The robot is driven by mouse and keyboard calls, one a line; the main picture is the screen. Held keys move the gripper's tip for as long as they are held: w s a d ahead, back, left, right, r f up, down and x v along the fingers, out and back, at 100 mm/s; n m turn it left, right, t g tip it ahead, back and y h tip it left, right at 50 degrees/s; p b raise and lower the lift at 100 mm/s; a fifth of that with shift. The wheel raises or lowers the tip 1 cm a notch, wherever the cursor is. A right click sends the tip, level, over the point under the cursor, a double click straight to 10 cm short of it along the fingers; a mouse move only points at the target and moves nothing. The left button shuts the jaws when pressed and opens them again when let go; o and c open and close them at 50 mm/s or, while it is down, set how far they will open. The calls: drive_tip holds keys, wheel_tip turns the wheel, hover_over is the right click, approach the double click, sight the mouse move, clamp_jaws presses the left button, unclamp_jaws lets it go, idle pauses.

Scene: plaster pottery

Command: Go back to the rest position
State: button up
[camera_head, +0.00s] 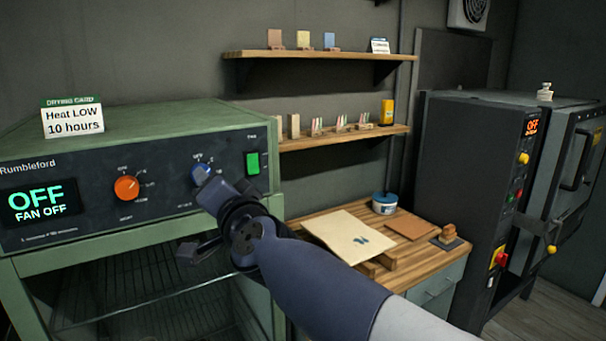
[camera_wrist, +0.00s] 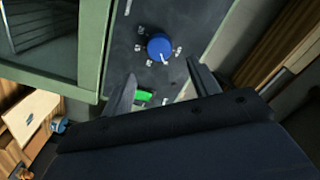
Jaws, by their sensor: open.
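My gripper (camera_wrist: 158,85) is open and empty, in front of the control panel of a green drying cabinet. Between its fingers in the wrist view shows the blue knob (camera_wrist: 159,47), which appears just ahead of the fingertips. In the head view the blue knob (camera_head: 201,174) is partly hidden by my gripper (camera_head: 205,195). I cannot tell whether the fingers touch the knob. The cabinet's display (camera_head: 37,203) reads OFF and FAN OFF.
An orange knob (camera_head: 127,188) and a green switch (camera_head: 252,163) flank the blue knob. A drying card (camera_head: 73,119) stands on the cabinet. A wooden bench (camera_head: 315,240) carries a board and a blue-lidded tub (camera_head: 384,203). A dark kiln (camera_head: 460,170) stands right.

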drive_tip(key=x, duration=0.7)
drive_tip(key=s+d+n+p, duration=0.1)
drive_tip(key=s+d+n, duration=0.3)
drive_tip(key=s+n, duration=0.3)
drive_tip(key=shift+s+d+n, duration=0.2)
drive_tip(key=shift+s+n, duration=0.15)
drive_tip(key=shift+n, duration=1.35)
